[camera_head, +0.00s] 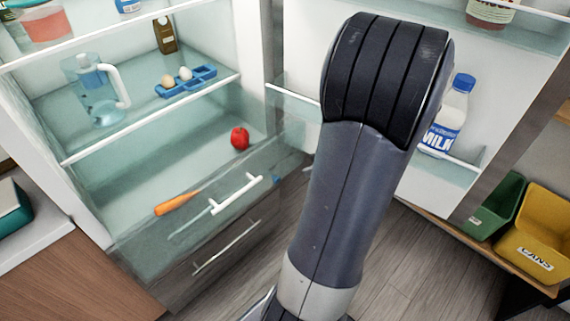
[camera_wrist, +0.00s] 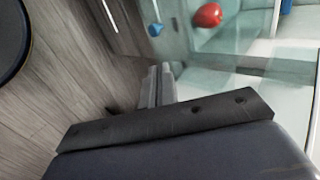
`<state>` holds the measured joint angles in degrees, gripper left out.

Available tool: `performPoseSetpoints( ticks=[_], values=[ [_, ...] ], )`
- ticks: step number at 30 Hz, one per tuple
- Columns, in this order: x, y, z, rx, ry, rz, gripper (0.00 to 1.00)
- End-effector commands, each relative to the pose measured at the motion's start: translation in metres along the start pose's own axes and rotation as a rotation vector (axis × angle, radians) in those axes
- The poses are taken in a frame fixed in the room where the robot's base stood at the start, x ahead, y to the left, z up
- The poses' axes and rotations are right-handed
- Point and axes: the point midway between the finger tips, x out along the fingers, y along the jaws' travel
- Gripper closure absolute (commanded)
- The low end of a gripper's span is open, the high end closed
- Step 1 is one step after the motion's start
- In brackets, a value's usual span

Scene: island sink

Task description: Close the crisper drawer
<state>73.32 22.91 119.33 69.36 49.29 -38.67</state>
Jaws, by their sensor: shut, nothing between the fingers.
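The clear crisper drawer (camera_head: 150,245) is at the bottom of the open fridge, pulled out past the shelf above. Its white bar handle (camera_head: 238,193) is on the front. An orange carrot (camera_head: 177,203) and a red round item (camera_head: 240,137) show in the drawer area; the red item also shows in the wrist view (camera_wrist: 207,15). My gripper (camera_wrist: 160,70) is shut and empty in the wrist view, with its fingertips beside the clear drawer; I cannot tell if they touch it. My arm hides the gripper in the head view.
The fridge door (camera_head: 300,60) stands open on the right, with a milk bottle (camera_head: 450,115) on its shelf. A lower drawer handle (camera_head: 225,247) is under the crisper. Green (camera_head: 497,205) and yellow (camera_head: 535,235) bins stand at right. Wooden floor lies below.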

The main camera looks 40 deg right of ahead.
Motion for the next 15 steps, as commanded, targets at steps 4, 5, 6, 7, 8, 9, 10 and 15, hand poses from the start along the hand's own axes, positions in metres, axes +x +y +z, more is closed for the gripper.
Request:
performPoseSetpoints(
  ticks=[4, 5, 6, 7, 8, 9, 10, 15],
  values=[
    [0.029, 0.001, 0.002, 0.000, -0.007, 0.002, 1.00],
    [0.035, 0.001, 0.002, 0.000, -0.008, 0.002, 1.00],
    [0.042, 0.001, 0.002, 0.000, -0.008, 0.003, 1.00],
    [0.048, 0.001, 0.002, 0.000, -0.008, 0.003, 1.00],
    [0.054, 0.001, 0.002, 0.000, -0.007, 0.002, 1.00],
    [0.061, 0.001, 0.002, 0.000, -0.008, 0.003, 1.00],
    [0.067, 0.001, 0.002, -0.001, -0.007, 0.004, 1.00],
    [0.091, -0.007, 0.002, -0.004, -0.005, 0.002, 1.00]
  ],
)
